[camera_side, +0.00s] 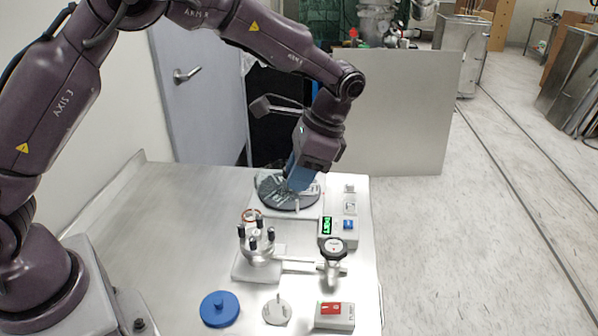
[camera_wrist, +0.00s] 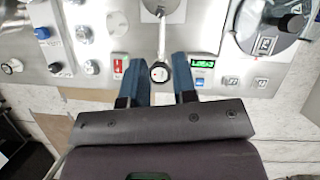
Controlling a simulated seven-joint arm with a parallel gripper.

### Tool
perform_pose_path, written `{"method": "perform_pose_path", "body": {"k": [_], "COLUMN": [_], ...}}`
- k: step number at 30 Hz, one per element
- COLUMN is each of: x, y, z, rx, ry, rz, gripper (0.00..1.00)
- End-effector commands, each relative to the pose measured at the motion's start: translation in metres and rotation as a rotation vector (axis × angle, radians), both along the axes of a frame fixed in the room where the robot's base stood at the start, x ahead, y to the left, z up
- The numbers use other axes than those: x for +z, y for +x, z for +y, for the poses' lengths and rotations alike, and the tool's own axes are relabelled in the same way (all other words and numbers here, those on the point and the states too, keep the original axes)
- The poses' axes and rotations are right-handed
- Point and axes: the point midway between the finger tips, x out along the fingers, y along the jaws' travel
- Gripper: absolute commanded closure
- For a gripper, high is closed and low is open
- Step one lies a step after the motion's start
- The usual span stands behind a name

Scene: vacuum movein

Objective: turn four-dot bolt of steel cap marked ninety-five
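A small steel vessel (camera_side: 258,252) with several black-topped upright posts stands on a pale base at the table's middle. I cannot tell whether it carries the steel cap. A loose grey disc (camera_side: 277,312) with a raised stem lies near the front. No ninety-five mark or four-dot bolt is readable. In the side view my gripper (camera_side: 297,178) points down in front of the dark round platform at the back. In the wrist view its two blue fingers (camera_wrist: 159,70) are apart, with the round gauge (camera_wrist: 160,73) showing through the gap. They hold nothing visible.
The dark round platform (camera_side: 270,186) is at the back of the table. A box with a green display (camera_side: 327,226) stands at the right edge, behind the gauge (camera_side: 333,248). A blue cap (camera_side: 220,308) and a red switch (camera_side: 331,308) are in front. The table's left side is clear.

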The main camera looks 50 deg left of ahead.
Motion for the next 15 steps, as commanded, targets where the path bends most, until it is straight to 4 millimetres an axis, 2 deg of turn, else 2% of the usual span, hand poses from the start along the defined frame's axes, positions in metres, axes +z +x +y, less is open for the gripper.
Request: {"method": "perform_pose_path", "body": {"k": [9,11,15], "x": [0.004,0.005,0.004], "y": [-0.004,-0.011,-0.022], "z": [-0.002,-0.006,-0.016], "rx": [-0.020,-0.092,-0.352], "ry": [-0.020,-0.024,-0.014], "rz": [0.001,0.004,0.002], "gripper": [0.74,0.74,0.74]}}
